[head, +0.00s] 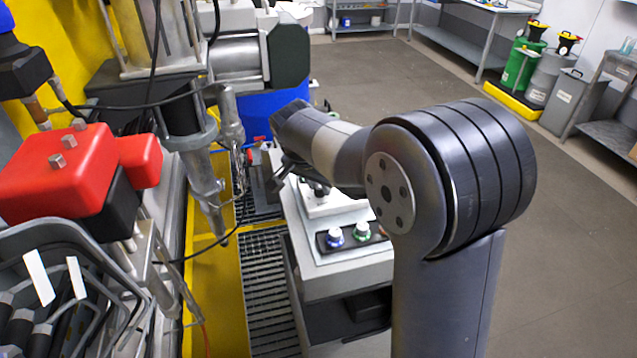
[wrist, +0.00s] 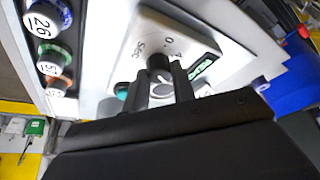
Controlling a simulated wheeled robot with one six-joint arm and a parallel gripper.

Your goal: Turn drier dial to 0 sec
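In the wrist view a pale control panel (wrist: 205,32) carries lettering that reads "0" and "Sec". A dark round dial knob (wrist: 158,62) stands out from it below the lettering. My gripper (wrist: 160,72) is close to the panel with its two dark fingers apart, the knob at the gap between their tips. I cannot make out whether the fingers touch the knob. Its pointer and setting are hidden or too small to read. In the head view my gripper (head: 280,178) is at the far end of the white console (head: 345,262), largely hidden by my arm.
Blue, green and red-brown knobs (wrist: 48,20) with number labels line the left in the wrist view. A blue knob (head: 334,236) and a green knob (head: 361,231) sit on the console front. Metal machinery (head: 195,150) stands close left; open floor (head: 570,230) lies right.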

